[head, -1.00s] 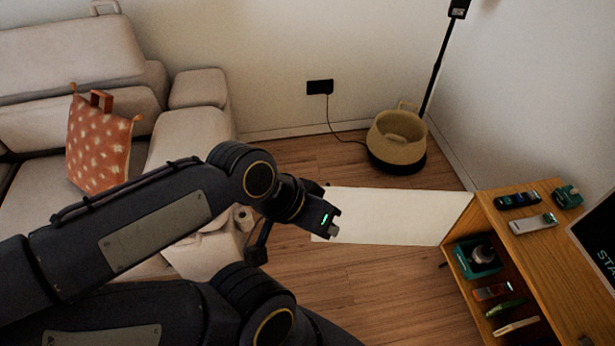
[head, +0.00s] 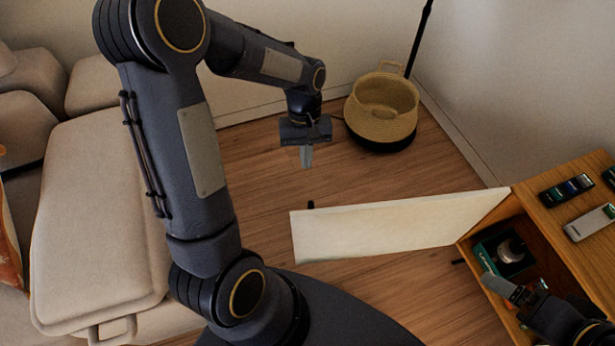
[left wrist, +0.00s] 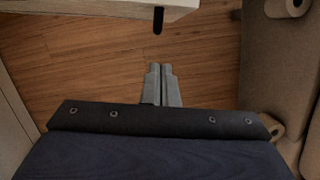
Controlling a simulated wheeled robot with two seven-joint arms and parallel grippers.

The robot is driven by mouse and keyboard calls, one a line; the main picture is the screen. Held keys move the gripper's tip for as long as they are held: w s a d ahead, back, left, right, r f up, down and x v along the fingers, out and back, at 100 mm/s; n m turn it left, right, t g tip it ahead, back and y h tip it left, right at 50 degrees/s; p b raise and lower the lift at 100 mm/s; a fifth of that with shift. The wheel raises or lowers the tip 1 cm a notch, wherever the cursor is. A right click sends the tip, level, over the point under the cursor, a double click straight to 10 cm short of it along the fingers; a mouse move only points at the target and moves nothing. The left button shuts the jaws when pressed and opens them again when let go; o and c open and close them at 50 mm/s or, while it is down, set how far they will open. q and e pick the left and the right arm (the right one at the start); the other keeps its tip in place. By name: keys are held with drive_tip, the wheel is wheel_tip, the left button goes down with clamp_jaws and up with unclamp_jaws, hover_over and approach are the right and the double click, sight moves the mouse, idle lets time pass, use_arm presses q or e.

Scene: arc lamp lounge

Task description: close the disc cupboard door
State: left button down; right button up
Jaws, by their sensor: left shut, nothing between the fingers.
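The cupboard door (head: 400,228) is a white panel standing wide open, sticking out to the left from the front of the wooden cupboard (head: 575,205). A small dark handle (head: 311,205) shows at its free end. My left gripper (head: 306,160) is shut and empty, beyond the door's free end on its far side, apart from it. In the left wrist view my closed fingers (left wrist: 162,80) point over bare floor, with the door's edge (left wrist: 110,8) and dark handle (left wrist: 158,20) ahead. My right gripper (head: 515,290) is by the cupboard's open front; its jaw state is unclear.
A woven basket (head: 382,105) stands behind my left gripper, with a dark lamp pole (head: 420,40) beside it. A beige sofa (head: 95,220) fills the left. A teal box (head: 503,250) sits inside the cupboard. Wooden floor (head: 400,175) is clear between door and basket.

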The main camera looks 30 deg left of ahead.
sight(309, 206)
use_arm(q)
drive_tip(key=s+d+f+b, duration=0.1)
drive_tip(key=f, duration=0.1)
drive_tip(key=s+d+f+b, duration=0.1)
drive_tip(key=f, duration=0.2)
drive_tip(key=s+d+f+b, duration=0.1)
drive_tip(key=s+f, duration=0.1)
drive_tip(key=f, duration=0.1)
drive_tip(key=shift+f, duration=0.2)
drive_tip(key=shift+s+d, duration=0.4)
drive_tip(key=shift+s, duration=0.15)
